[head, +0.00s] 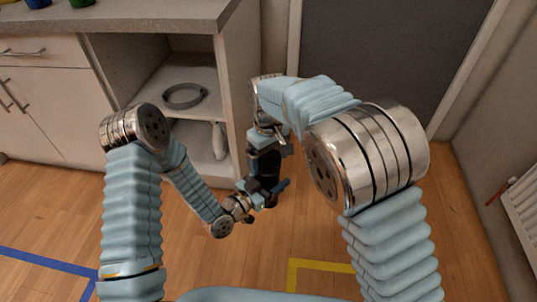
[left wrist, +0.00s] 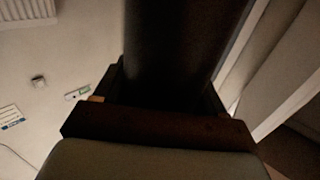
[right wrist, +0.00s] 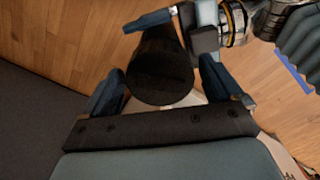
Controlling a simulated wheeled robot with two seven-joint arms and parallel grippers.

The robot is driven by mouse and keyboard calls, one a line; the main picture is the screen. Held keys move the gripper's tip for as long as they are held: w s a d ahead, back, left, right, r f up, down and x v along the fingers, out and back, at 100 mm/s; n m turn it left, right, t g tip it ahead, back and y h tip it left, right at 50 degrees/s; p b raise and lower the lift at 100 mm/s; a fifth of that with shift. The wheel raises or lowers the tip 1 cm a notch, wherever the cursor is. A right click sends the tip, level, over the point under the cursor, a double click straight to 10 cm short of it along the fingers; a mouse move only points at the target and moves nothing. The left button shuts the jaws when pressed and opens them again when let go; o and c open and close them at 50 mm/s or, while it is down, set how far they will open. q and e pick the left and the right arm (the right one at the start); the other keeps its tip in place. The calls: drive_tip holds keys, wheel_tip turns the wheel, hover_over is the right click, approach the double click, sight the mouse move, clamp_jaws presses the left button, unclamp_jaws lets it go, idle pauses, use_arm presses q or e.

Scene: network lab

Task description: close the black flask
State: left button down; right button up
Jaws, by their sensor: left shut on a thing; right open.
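The black flask shows in the right wrist view (right wrist: 160,72) as a dark cylinder with its round end facing that camera. Whether a lid sits on this end is too dark to tell. My left gripper (head: 264,190) is shut on the flask's side; the flask fills the middle of the left wrist view (left wrist: 180,40). My right gripper (head: 265,165) points down from above, over the left one. It is open, with one finger on each side of the flask's near end in the right wrist view. In the head view the flask is mostly hidden by the grippers.
A white cabinet with a grey worktop (head: 140,17) and open shelves stands at the left, close behind the grippers. A dark door panel (head: 390,60) is behind. A radiator (head: 520,215) is at the right. The wooden floor is clear.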

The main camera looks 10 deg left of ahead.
drive_tip(key=c, duration=1)
drive_tip(key=o, duration=1.1)
drive_tip(key=shift+o, duration=0.2)
drive_tip(key=shift+r, duration=0.1)
wheel_tip(320, 180, up, 12)
